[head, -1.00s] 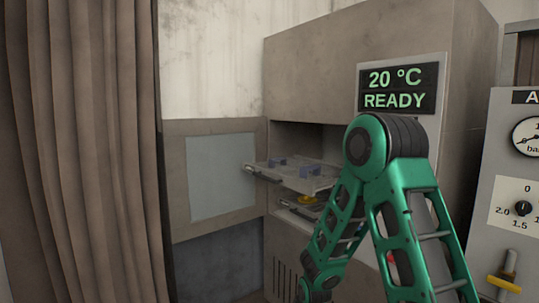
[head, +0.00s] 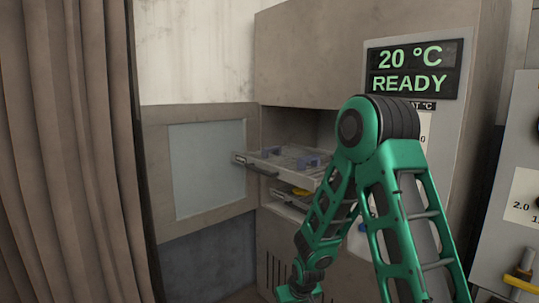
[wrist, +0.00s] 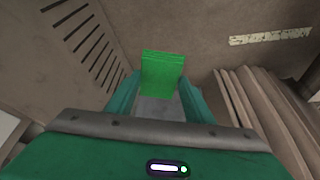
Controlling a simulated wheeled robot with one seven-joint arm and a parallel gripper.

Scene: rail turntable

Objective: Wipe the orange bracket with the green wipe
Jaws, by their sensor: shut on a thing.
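The green wipe (wrist: 162,75) is a flat bright green piece held between the fingertips of my gripper (wrist: 160,98) in the wrist view. My gripper is shut on it, and the wipe sticks out past the fingertips. In the head view my gripper is below the bottom edge, and only my green arm shows. My arm hides part of the open cabinet.
The grey cabinet (head: 330,60) stands open, with its windowed door (head: 205,170) swung left. A brown curtain (head: 70,150) hangs at the left. A READY display (head: 412,70) is on the cabinet.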

